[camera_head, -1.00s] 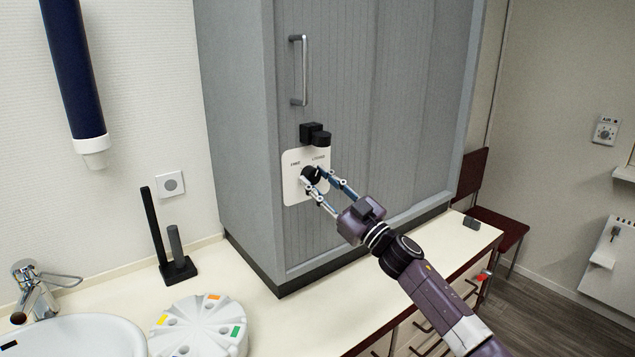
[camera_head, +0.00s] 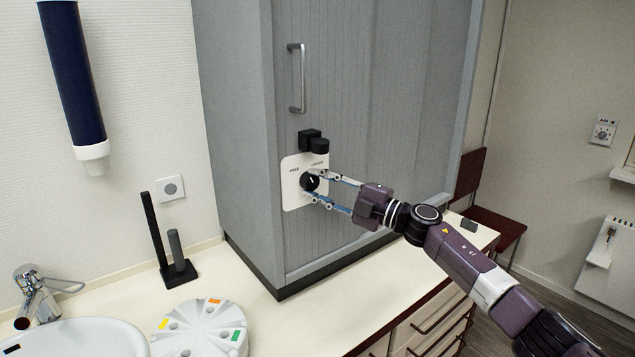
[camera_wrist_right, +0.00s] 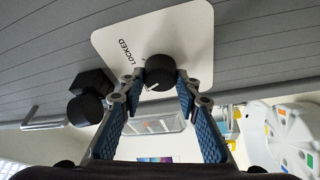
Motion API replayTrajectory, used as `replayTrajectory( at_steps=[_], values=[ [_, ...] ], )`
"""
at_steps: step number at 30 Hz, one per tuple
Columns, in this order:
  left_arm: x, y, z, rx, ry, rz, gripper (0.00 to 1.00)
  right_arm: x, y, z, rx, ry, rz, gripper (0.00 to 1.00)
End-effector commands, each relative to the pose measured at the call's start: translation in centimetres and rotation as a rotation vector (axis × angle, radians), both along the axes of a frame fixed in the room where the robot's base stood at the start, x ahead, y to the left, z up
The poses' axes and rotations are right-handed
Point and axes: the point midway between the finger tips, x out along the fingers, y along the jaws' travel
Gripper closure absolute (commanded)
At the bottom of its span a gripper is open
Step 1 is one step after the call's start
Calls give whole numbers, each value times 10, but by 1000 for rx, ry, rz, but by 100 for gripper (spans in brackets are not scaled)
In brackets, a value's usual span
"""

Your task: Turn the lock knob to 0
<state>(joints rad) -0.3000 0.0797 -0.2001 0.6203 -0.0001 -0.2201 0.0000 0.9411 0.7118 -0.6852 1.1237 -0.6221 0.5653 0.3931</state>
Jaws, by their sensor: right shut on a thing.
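The lock knob (camera_head: 309,181) is a round black dial with a white line on its face. It sits on a white plate (camera_head: 292,199) on the grey cabinet front. The plate's printed words are small in the head view; in the right wrist view one reads LOCKED beside the knob (camera_wrist_right: 160,70). My right gripper (camera_head: 311,185) reaches in from the right and is shut on the knob, one finger above and one below. The right wrist view shows the fingertips (camera_wrist_right: 160,84) on both sides of it. My left gripper is not in view.
A black latch block (camera_head: 312,140) sticks out just above the plate, with a metal door handle (camera_head: 297,78) higher up. Below are the cream counter (camera_head: 290,318), a round white tray (camera_head: 190,338), a black stand (camera_head: 178,272) and a sink (camera_head: 75,338).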

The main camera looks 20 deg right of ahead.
Motion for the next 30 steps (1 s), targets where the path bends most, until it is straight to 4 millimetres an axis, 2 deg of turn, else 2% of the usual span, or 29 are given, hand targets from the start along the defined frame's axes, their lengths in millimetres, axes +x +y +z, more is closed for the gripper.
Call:
replayTrajectory(
  at_steps=[12, 30],
  values=[
    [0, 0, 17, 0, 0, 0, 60, 0, 0, 1, -253, -89, 1, 94],
    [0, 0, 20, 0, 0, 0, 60, 0, 0, 0, -325, -116, 2, 94]
  ],
)
